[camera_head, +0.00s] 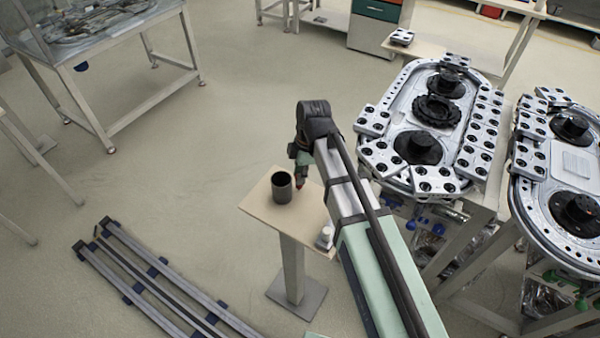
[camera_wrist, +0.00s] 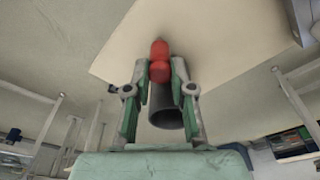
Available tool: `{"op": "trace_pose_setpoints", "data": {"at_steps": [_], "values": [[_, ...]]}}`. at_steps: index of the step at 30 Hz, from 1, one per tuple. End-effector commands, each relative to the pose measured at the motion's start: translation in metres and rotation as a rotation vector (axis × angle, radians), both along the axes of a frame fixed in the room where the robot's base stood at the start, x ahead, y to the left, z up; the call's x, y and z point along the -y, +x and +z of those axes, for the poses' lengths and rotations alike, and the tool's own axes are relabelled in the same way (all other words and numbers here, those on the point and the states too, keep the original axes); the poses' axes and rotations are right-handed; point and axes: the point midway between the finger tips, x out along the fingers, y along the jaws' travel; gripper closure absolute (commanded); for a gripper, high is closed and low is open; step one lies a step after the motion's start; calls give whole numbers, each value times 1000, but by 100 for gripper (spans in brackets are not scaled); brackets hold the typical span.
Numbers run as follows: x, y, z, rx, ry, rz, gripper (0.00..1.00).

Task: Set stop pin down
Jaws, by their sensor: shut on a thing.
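The stop pin (camera_wrist: 160,50) is red with a rounded, bulging body. In the wrist view it sits between the two fingertips of my gripper (camera_wrist: 160,68), which is shut on it. Its free end points at the beige top of a small pedestal table (camera_wrist: 115,60); whether it touches the surface I cannot tell. In the head view the pin shows as a small red tip (camera_head: 299,183) below my gripper (camera_head: 303,168), over the table top (camera_head: 265,212). A dark open cup (camera_head: 282,188) stands on the table just left of the pin; the wrist view also shows it (camera_wrist: 165,108).
A small white object (camera_head: 325,237) sits near the table's right edge, beside my arm. Ring tracks with metal carriers (camera_head: 430,120) stand to the right. Grey rails (camera_head: 160,285) lie on the floor at lower left. The table top is bare in front of the cup.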

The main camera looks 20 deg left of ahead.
Motion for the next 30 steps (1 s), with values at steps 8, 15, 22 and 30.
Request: {"op": "trace_pose_setpoints", "data": {"at_steps": [8, 15, 22, 30], "values": [[0, 0, -3, 0, 0, 0, 52], [0, 0, -3, 0, 0, 0, 52], [0, 1, 5, 0, 0, 0, 52], [5, 4, 41, 2, 1, 0, 52]]}}
